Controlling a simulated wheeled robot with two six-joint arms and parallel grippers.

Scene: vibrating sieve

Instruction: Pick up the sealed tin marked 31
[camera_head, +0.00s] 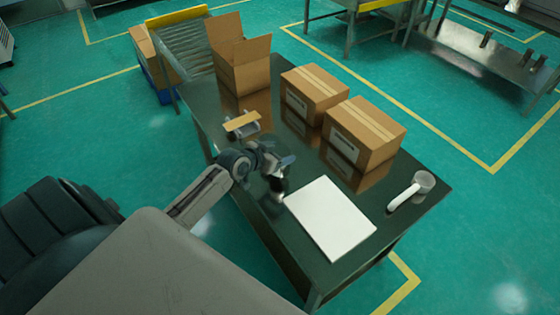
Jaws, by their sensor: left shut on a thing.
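My left gripper (280,167) reaches over the middle of the dark table (350,231), left of the white board. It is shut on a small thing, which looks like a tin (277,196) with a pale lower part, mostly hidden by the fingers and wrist. I cannot read any number on it. Whether it still touches the table top is not clear. My right gripper is not in view.
A flat white board (330,217) lies at the table's near side. Two closed cartons (315,92) (363,131) and an open carton (242,68) stand along the back. A scoop-like cup with a white handle (412,190) is at the right. A small stand with a tan top (242,122) is behind my arm.

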